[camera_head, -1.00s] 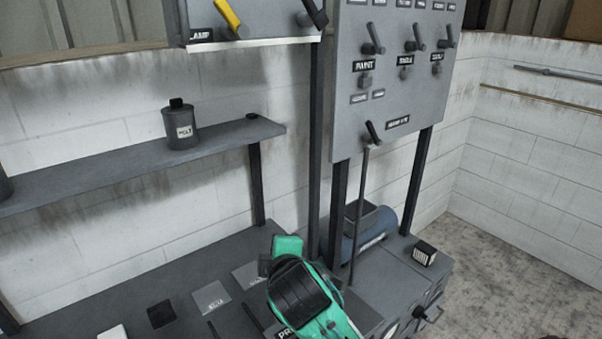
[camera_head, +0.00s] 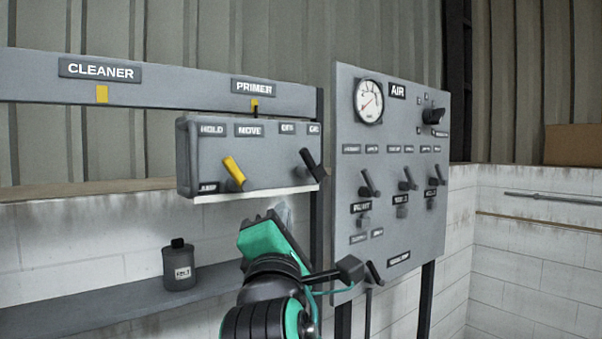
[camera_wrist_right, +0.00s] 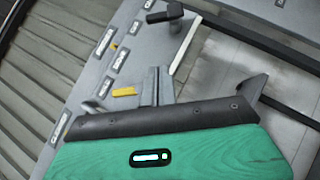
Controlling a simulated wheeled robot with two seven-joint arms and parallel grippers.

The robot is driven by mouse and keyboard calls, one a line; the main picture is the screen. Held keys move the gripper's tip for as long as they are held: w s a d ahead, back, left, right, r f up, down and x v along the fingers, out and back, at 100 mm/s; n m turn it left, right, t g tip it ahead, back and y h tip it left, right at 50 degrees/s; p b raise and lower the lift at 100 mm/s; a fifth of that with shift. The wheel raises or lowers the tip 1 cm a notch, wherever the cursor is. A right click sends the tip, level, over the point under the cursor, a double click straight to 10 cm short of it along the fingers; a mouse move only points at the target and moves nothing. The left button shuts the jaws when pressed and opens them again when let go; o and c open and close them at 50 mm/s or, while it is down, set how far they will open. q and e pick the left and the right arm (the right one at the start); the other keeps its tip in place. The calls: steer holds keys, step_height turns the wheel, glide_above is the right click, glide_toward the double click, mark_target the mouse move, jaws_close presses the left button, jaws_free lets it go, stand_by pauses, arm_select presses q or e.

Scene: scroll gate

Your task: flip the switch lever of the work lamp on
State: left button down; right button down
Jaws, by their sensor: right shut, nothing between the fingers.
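A grey switch box (camera_head: 214,158) hangs below the rail, with a partly legible "LAMP" label at its lower left. It carries a yellow lever (camera_head: 233,170) under the "HOLD" and "MOVE" labels and a black lever (camera_head: 311,166) under what look like "OFF" and "ON". Both lean up-left in the head view. My right gripper (camera_head: 282,212) is below the box, pointing up, shut and empty. In the right wrist view its closed fingers (camera_wrist_right: 155,86) appear beside the yellow lever (camera_wrist_right: 124,92); contact cannot be told. The black lever (camera_wrist_right: 168,16) is farther up there. My left gripper is not in view.
A grey panel (camera_head: 400,130) with an "AIR" gauge (camera_head: 369,101) and several black levers stands right of the box. A shelf (camera_head: 105,308) with a dark bottle (camera_head: 179,265) lies below left. A dark post (camera_head: 317,225) stands between box and panel.

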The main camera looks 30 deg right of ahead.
mark_target(310, 163)
steer(key=shift+w, duration=0.1)
steer(key=p+x, duration=0.2)
steer(key=x, duration=0.2)
steer(key=s+d+p+x, duration=0.1)
steer(key=p+x, duration=0.1)
steer(key=x, duration=0.2)
steer(key=s+d+r+p+x, duration=0.1)
steer(key=p+x, duration=0.1)
steer(key=x, duration=0.2)
steer(key=shift+w+d+r, duration=0.15)
steer(key=shift+w+r, duration=0.05)
steer(key=shift+w, duration=0.15)
